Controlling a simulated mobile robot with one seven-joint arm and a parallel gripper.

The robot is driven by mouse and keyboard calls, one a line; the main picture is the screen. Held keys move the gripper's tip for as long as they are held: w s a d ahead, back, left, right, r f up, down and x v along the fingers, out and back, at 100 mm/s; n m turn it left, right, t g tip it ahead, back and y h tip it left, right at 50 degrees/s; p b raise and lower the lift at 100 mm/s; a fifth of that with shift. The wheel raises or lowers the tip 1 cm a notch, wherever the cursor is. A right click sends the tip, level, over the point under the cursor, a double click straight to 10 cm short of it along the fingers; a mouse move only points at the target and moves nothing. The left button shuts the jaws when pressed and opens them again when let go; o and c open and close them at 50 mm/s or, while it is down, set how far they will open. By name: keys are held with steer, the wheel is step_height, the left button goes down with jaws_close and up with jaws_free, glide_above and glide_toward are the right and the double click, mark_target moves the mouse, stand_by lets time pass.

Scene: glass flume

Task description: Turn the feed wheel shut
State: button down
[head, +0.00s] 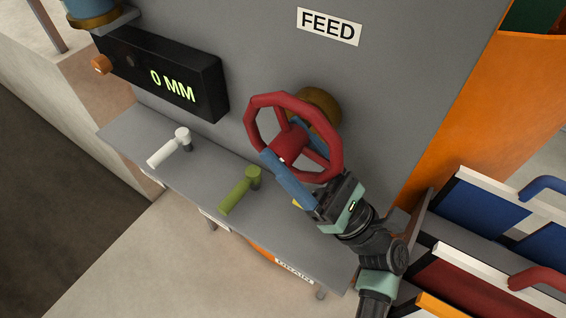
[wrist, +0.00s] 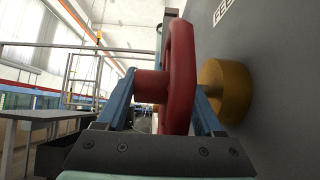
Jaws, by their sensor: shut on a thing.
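The red feed wheel (head: 251,121) stands out from the grey panel on a brass boss (head: 318,103), under a FEED label (head: 329,27). My gripper (head: 287,166) reaches it from the lower right, with its blue fingers at the lower part of the wheel. In the wrist view the red wheel (wrist: 180,75) stands edge-on between the two fingers (wrist: 160,112), with its red hub to the left and the brass boss (wrist: 226,90) to the right. The gripper is shut on the wheel. The exact contact points are partly hidden.
A black display (head: 165,77) reads 0 MM. A white lever (head: 168,148) and a green lever (head: 240,190) stand on the grey shelf (head: 200,172) below the panel. Blue and red panels with handles (head: 485,215) are at the right, close to my arm.

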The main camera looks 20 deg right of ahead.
steer(key=shift+f+t+y+b, duration=0.15)
steer(key=shift+t+y+b, duration=0.3)
steer(key=shift+b, duration=0.4)
jaws_free()
